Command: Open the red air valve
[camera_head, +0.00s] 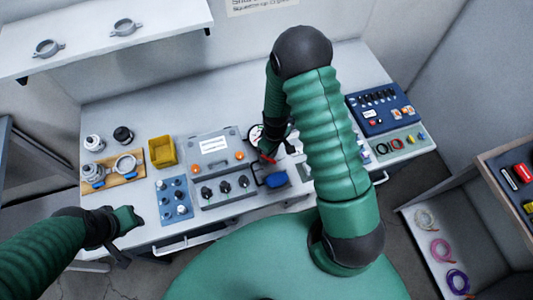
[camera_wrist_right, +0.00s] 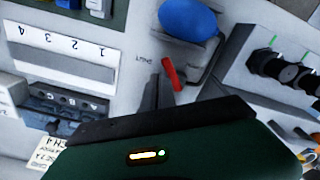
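The red valve handle (camera_head: 267,158) is a small red lever on the bench, just left of my right gripper in the head view. In the right wrist view the red handle (camera_wrist_right: 172,73) stands tilted, close beside the tip of the dark fingers of my right gripper (camera_wrist_right: 158,92). I cannot tell whether they touch it. My right gripper (camera_head: 276,146) points down at the bench, partly hidden by its own arm. Its fingers look close together, but their opening is unclear. My left gripper (camera_head: 124,240) is at the bench's front left, away from the valve; its opening is unclear.
A blue rounded part (camera_head: 277,180) sits just in front of the handle, and a grey box with knobs (camera_head: 224,187) is to its left. A round gauge (camera_head: 255,132) stands behind. A yellow bin (camera_head: 162,151) and a blue control panel (camera_head: 381,110) are farther out.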

